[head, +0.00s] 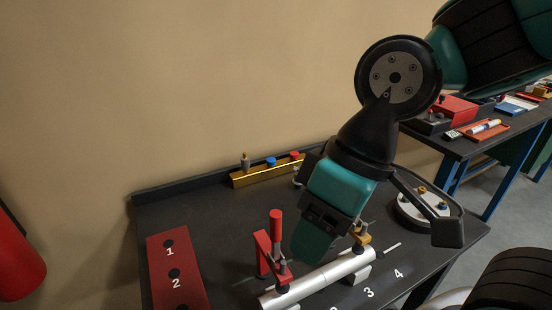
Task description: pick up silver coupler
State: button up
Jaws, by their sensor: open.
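My gripper (318,238) hangs over the middle of the dark bench, pointing down, above and just behind a long silver tube. It is open and nothing shows between its jaws, though its body hides part of them. A small silver piece (298,172), perhaps the silver coupler, shows at the right end of a yellow rack (264,176) at the back of the bench. It is partly hidden by my gripper and too small to identify surely.
The silver tube (320,278) lies in supports with a red clamp (270,250) at its left and a brass-coloured fitting (361,237) near its right end. A red numbered board (180,270) lies left. A round tray (409,212) stands right. The back-left bench is clear.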

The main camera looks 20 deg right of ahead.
aim_at(245, 161)
jog(key=u, duration=2.55)
jog(key=k, duration=0.9)
jog(key=z, duration=1.3)
jog(key=i, duration=1)
